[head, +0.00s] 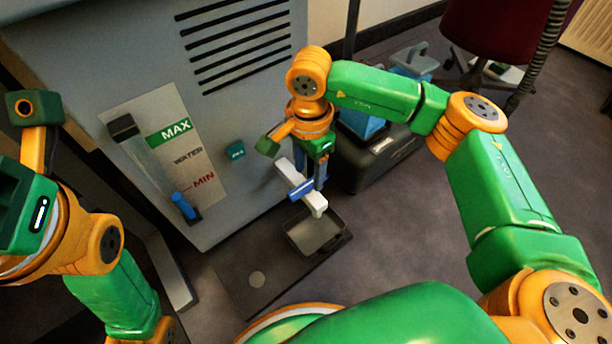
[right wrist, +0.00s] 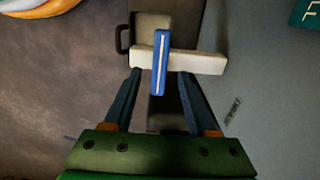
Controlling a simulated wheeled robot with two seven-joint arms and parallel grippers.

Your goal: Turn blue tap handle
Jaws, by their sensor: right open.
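The blue tap handle (head: 307,188) sits crosswise on a white tap spout (head: 318,203) that sticks out from the grey machine's front. In the right wrist view, the handle (right wrist: 160,65) is an upright blue bar with a pale stripe, crossing the white spout (right wrist: 205,62). My right gripper (head: 310,172) is open and points down at the tap. In the right wrist view, its two fingertips (right wrist: 159,76) lie on either side of the handle, with gaps to both. Contact with the spout cannot be told. My left arm is at the left edge; its gripper fingers are not visible.
A grey open container (head: 316,247) stands below the spout on a dark base plate (head: 240,285). The grey machine (head: 130,60) has a water gauge with a blue piece (head: 184,206) and a green knob (head: 236,150). A dark case (head: 380,160) stands behind my right gripper.

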